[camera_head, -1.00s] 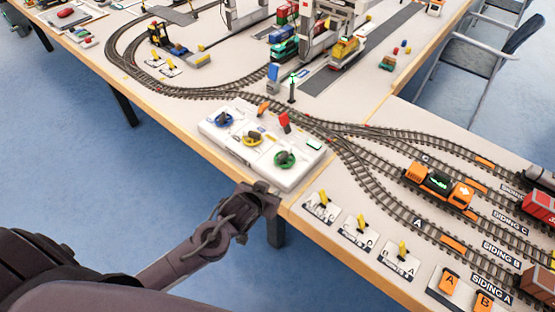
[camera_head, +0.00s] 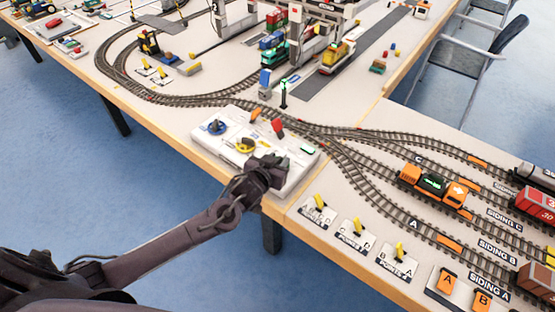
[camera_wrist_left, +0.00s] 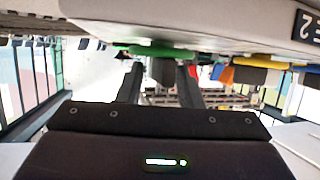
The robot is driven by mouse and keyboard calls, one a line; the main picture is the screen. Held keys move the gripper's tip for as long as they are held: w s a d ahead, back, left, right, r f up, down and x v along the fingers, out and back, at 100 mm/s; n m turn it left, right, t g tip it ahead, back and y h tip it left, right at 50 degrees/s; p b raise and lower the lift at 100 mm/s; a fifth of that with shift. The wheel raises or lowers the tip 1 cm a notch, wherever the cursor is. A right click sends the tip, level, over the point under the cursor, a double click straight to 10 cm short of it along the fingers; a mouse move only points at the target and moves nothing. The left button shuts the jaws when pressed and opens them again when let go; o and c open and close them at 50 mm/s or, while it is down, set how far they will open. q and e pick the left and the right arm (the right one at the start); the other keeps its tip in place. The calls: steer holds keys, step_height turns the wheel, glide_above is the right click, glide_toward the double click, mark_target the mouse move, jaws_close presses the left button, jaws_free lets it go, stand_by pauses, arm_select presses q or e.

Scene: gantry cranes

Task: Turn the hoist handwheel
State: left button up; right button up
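A white control panel (camera_head: 205,145) sits at the table's front edge in the head view. It carries a blue handwheel (camera_head: 216,127) and a yellow handwheel (camera_head: 245,146). I cannot read which one is the hoist's. My left gripper (camera_head: 280,168) is over the panel's front right part and hides the green handwheel there. In the left wrist view the green handwheel (camera_wrist_left: 160,51) shows edge-on by the fingertips of my left gripper (camera_wrist_left: 160,72). The fingers are apart. I cannot tell whether they touch the wheel. My right gripper is not in view.
An orange lever (camera_head: 256,113) and a red lever (camera_head: 277,127) rise from the panel's back. Points plates with yellow levers (camera_head: 319,202) lie right of it. Tracks and an orange locomotive (camera_head: 433,185) are further right. A signal post (camera_head: 284,93) stands behind.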

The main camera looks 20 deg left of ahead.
arm_select(q)
steer(key=shift+w, duration=0.15)
jaws_close()
steer(key=shift+h, duration=0.3)
steer(key=m+h, duration=0.2)
steer(key=shift+a+m+g+h+p, duration=0.2)
steer(key=shift+m+g+h+p, duration=0.1)
steer(key=shift+m+g+p, duration=0.1)
steer(key=shift+w+m+g+h+b, duration=0.1)
steer(key=shift+m+g+h+b, duration=0.55)
steer(key=shift+m+h, duration=0.9)
steer(key=shift+g+h, duration=0.25)
